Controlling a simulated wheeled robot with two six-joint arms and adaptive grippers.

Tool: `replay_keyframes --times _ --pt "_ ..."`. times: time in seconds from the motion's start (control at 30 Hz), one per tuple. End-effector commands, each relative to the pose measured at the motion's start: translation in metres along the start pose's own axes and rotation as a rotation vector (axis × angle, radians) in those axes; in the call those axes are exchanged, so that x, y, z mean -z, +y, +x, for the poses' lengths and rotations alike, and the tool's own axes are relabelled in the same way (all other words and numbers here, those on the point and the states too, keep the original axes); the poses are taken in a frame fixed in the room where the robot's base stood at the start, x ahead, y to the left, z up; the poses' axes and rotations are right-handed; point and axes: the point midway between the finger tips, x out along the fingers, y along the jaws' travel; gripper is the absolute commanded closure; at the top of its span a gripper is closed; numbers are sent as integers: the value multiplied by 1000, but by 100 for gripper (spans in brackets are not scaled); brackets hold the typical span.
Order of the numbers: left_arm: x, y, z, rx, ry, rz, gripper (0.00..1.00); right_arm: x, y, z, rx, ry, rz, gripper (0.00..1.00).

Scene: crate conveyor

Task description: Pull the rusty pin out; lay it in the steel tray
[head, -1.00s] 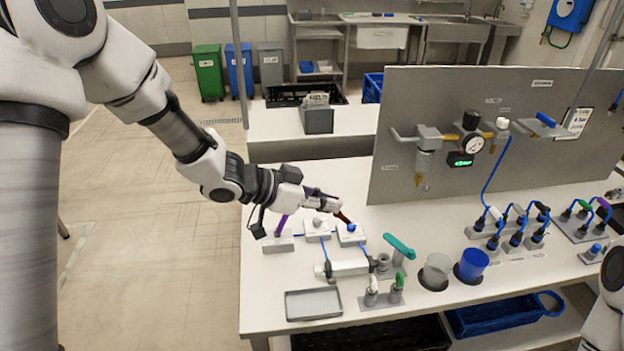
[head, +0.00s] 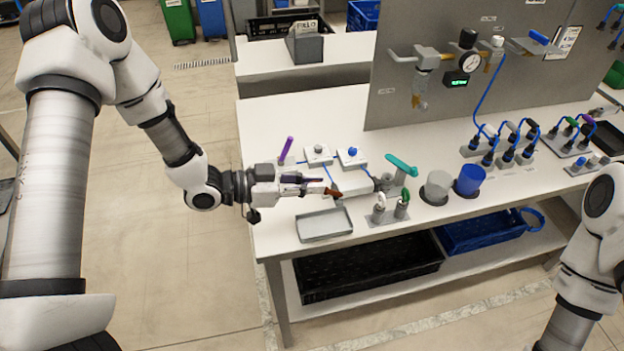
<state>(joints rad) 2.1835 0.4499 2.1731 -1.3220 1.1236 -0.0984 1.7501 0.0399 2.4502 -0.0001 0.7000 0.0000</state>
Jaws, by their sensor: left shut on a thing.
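My left gripper (head: 322,187) reaches in from the left over the front left part of the bench. It is shut on the rusty pin (head: 333,192), a small reddish-brown piece at its fingertips. The pin is just behind the steel tray (head: 324,225), a shallow grey rectangle that is empty near the bench's front edge. A light grey cylinder (head: 352,181) lies beside the pin, its left end hidden by the gripper. My right gripper is out of view; only part of that arm shows at the right edge.
A teal-handled valve (head: 402,166) stands right of the cylinder, with a fitting block (head: 389,218) in front. A clear cup (head: 437,186) and blue cup (head: 469,181) stand further right.

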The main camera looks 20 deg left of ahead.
Motion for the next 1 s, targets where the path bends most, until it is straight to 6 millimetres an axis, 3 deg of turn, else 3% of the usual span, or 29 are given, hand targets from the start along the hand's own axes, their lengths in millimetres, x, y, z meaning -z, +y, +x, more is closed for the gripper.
replay_keyframes --times 0.03,0.4,0.57,0.83,0.93,1.0 --pt "-14 0 3 0 -1 0 100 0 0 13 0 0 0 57" --pt "-64 0 14 -1 -1 -1 100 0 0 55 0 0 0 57" --pt "-74 0 16 0 0 -1 100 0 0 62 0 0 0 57" --pt "-74 0 16 0 0 0 100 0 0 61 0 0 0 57" --pt "-74 0 16 0 0 -1 63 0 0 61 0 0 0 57" --pt "-74 0 16 0 0 -1 62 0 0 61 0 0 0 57"
